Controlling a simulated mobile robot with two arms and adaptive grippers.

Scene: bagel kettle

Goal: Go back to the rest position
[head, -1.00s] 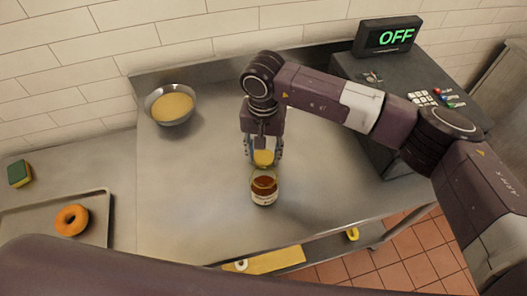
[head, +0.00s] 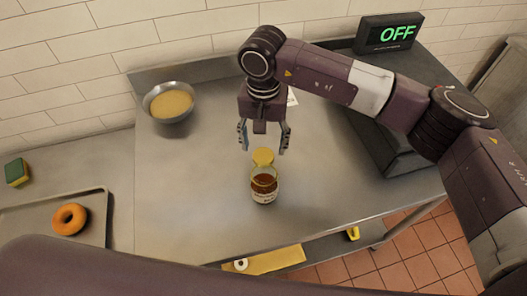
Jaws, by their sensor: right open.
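My right gripper (head: 264,147) is open and empty above the steel counter (head: 190,210), with its fingers pointing down. A glass jar of amber-brown contents (head: 264,190) stands upright on the counter, in front of and below the gripper. A yellow lid (head: 263,157) shows just behind the jar's open rim, below and between the spread fingertips and apart from them. I cannot tell whether the lid touches the jar. My left gripper is out of view.
A metal bowl of pale yellow contents (head: 171,120) stands at the back left. A tray (head: 95,215) with an orange bagel (head: 69,219) and a green-yellow sponge (head: 16,172) are at left. A dark machine with an OFF display (head: 388,33) stands at back right.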

